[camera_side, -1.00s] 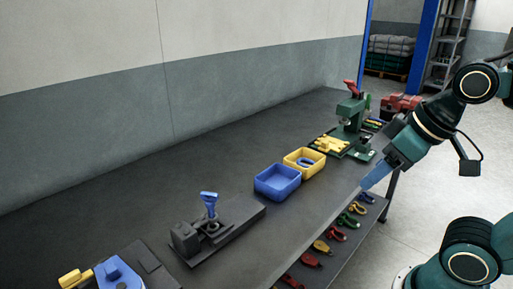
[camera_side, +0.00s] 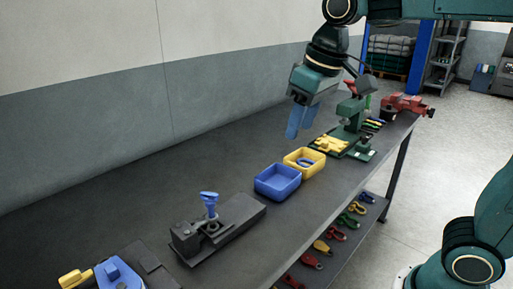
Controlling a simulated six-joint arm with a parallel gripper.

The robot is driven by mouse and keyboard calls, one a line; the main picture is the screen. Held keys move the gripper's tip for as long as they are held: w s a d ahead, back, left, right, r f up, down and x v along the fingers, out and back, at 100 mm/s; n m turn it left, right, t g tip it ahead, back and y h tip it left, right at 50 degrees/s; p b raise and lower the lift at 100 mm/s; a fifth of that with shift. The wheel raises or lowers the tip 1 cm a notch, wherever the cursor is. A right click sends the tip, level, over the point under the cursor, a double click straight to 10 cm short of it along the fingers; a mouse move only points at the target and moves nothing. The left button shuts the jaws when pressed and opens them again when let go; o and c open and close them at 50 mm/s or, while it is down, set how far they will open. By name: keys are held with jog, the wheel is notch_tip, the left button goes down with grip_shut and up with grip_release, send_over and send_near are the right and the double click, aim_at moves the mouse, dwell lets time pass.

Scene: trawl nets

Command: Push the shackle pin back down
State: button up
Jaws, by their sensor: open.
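A blue piece with a flat head, which looks like the shackle pin (camera_side: 209,198), stands upright in a dark grey fixture (camera_side: 238,218) at the lower left of the table. Its head is well above the fixture, and its lower end is hidden. My gripper (camera_side: 298,131), with two blue fingers, hangs pointing down above the far part of the table. It is open and empty, up and to the right of the fixture, well apart from the pin.
A blue bin (camera_side: 277,190) and a yellow bin (camera_side: 302,153) with a blue shackle (camera_side: 306,162) stand mid-table. Behind are a green press (camera_side: 349,115) and a red vise (camera_side: 405,103). Blue and yellow parts (camera_side: 112,273) lie at lower left. The table's left middle is clear.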

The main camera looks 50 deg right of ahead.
jog(key=w+a+f+g, duration=0.1)
jog(key=w+a, duration=0.4)
jog(key=w, duration=0.4)
jog(key=n+g, duration=0.1)
jog(key=g, duration=0.1)
send_over(209, 193)
notch_tip(209, 193, down, 5)
jog(key=shift+f, duration=0.1)
notch_tip(209, 193, down, 14)
jog(key=shift+r, duration=0.15)
jog(key=shift+c, duration=0.2)
